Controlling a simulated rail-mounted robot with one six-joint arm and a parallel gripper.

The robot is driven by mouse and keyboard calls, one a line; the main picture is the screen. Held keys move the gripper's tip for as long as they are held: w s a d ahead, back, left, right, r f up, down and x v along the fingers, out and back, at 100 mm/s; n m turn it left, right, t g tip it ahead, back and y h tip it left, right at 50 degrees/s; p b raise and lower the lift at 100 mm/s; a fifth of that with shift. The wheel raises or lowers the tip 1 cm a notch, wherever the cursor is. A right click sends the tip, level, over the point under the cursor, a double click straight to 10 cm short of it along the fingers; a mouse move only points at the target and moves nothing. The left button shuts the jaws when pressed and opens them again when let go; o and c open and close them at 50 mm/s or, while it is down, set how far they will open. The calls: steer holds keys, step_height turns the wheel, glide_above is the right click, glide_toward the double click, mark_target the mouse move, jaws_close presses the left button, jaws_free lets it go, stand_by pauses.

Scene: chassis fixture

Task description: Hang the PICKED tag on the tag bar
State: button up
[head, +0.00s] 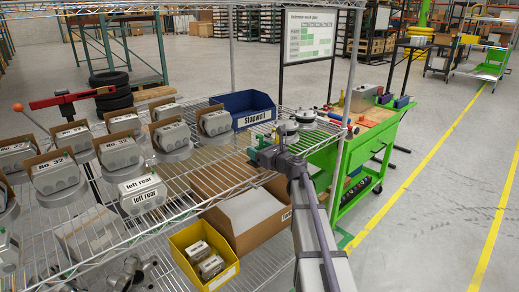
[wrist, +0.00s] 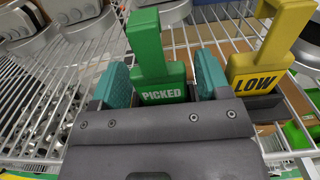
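The green PICKED tag (wrist: 162,85) stands between the two teal fingers of my gripper (wrist: 163,80) in the wrist view, its loop handle pointing up and away. The fingers are spread on either side of the tag, with a narrow gap showing on the right; contact on the left is hard to tell. The tag's lower end is hidden behind the gripper body. A yellow LOW tag (wrist: 258,65) stands to the right in a dark holder. In the head view my gripper (head: 268,152) is over the wire shelf; the tag is not clear there. I cannot make out the tag bar.
A cardboard box (head: 270,222) is near my arm. A green workbench (head: 350,160) stands to the right, with open floor beyond.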

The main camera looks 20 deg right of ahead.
mark_target(262, 141)
steer(key=c, duration=0.7)
steer(key=shift+r+p, duration=1.85)
steer(key=shift+f, duration=0.1)
steer(key=v, duration=0.8)
